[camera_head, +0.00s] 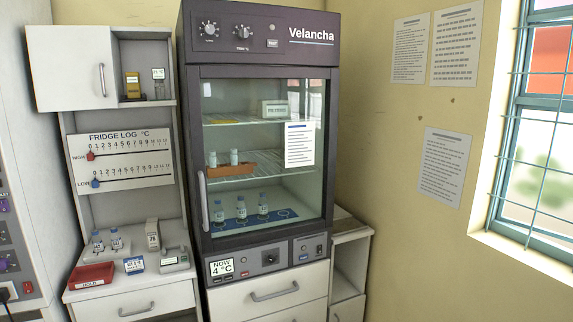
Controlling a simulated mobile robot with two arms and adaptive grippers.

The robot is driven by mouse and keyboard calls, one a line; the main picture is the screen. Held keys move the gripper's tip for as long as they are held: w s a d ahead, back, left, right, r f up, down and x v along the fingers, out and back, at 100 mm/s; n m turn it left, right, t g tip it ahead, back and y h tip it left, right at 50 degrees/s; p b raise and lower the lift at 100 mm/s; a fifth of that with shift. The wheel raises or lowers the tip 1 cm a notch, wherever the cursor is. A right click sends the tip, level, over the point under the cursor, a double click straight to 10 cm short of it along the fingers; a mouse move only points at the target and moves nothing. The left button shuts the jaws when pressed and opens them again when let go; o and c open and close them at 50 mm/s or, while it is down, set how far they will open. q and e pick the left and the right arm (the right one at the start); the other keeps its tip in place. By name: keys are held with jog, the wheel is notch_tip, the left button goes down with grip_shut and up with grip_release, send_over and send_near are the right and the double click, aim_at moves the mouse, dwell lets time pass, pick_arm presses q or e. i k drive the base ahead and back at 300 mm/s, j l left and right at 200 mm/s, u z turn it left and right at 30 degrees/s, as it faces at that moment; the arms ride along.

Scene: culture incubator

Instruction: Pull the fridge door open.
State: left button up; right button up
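The fridge (256,228) is a tall dark cabinet labelled "Velancha" in the middle of the head view. Its glass door (215,110) is shut, with a dark frame. A vertical pale door handle (203,201) runs along the door's lower left edge. Through the glass I see shelves with several vials, an orange tray and a blue mat. A paper sheet is fixed to the door at the right. Neither of my grippers is in the head view.
A white side cabinet (138,301) stands left of the fridge, bearing vials, a red tray (92,276) and small devices. A low shelf unit (348,262) stands right of the fridge, by the yellow wall. A barred window (540,130) is at far right.

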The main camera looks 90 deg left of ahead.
aim_at(300, 138)
jog(key=u, duration=2.9)
